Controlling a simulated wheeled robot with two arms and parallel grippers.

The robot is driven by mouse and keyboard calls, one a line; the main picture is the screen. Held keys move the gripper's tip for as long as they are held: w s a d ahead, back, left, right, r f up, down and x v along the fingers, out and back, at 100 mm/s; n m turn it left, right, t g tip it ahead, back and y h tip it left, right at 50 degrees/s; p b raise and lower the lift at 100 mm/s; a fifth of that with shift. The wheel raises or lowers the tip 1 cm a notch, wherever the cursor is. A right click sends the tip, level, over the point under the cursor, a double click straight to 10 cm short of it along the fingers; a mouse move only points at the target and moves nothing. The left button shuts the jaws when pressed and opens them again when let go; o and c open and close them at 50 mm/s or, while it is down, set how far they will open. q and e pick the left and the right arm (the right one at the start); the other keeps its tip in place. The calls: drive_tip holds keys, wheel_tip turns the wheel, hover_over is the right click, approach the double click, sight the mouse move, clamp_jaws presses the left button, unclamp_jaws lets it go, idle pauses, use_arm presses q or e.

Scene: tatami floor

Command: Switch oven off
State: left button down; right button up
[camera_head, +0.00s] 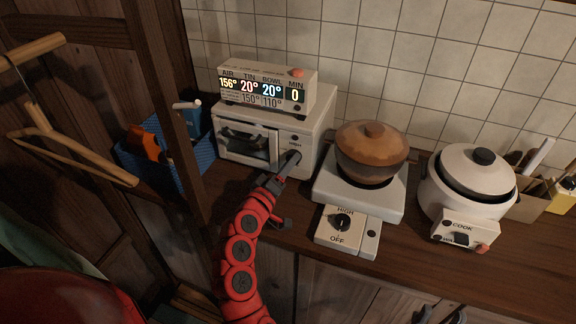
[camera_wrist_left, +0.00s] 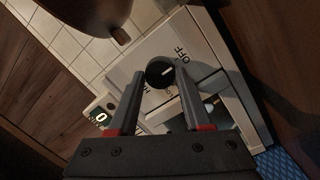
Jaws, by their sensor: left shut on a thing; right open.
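The oven (camera_head: 312,125) is a small white box on the counter, with a glass door on its front. Its display (camera_head: 265,92) on top reads air 156°, tin 20°, bowl 20° and min 0. The oven's black round knob (camera_wrist_left: 158,74) sits between OFF and HIGH labels in the left wrist view. A pale mark on it lies on the side toward OFF; its exact angle is hard to tell. My left gripper (camera_head: 287,166) is at the oven's front right, its fingers (camera_wrist_left: 160,78) on both sides of the knob, shut on it. My right gripper (camera_head: 441,314) seems to show dark fingertips, apart, at the bottom edge.
A hot plate (camera_head: 385,208) with a brown lidded pot (camera_head: 371,155) stands right of the oven. A white rice cooker (camera_head: 470,190) is further right. A blue basket (camera_head: 200,150) sits left of the oven, beside a wooden post (camera_head: 160,80). The counter front is mostly clear.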

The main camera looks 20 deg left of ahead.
use_arm(q)
drive_tip(key=shift+c, duration=1.7)
unclamp_jaws()
drive_tip(key=s, duration=0.2)
drive_tip(key=s+b, duration=0.1)
drive_tip(key=s, duration=0.1)
drive_tip(key=s+a, duration=0.1)
drive_tip(key=s, duration=0.1)
drive_tip(key=shift+f, duration=0.15)
drive_tip(key=s+a+p, duration=0.1)
drive_tip(key=s+p, duration=0.6)
drive_tip(key=s, duration=0.4)
drive_tip(key=shift+a, duration=0.3)
drive_tip(key=shift+s, duration=0.15)
